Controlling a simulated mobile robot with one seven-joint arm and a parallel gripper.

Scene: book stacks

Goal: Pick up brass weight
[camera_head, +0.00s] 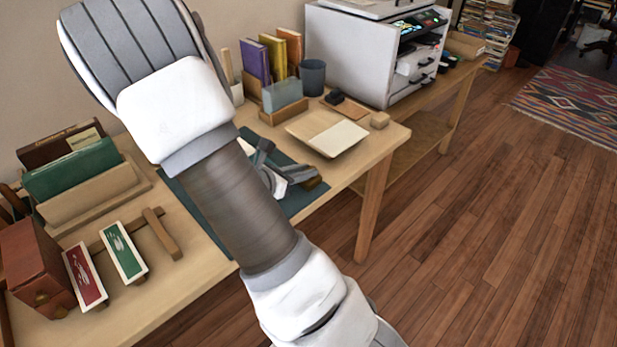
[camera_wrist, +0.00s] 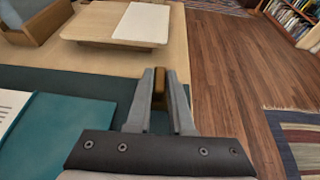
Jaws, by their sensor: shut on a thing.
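The brass weight (camera_wrist: 159,88) shows in the wrist view as a narrow brown-gold piece between the two grey fingers. My gripper (camera_wrist: 160,102) is shut on it, with a finger on each side. The fingers hide much of the weight, and I cannot tell whether it is clear of the surface below. In the head view my gripper (camera_head: 300,178) is over the right part of the dark green mat (camera_head: 306,199), partly hidden behind my arm. The weight is hard to make out there.
A white copier (camera_head: 345,55) stands at the back. Books (camera_head: 72,168) and boxes fill the desk's left end. A teal book (camera_wrist: 55,135) lies left of my gripper.

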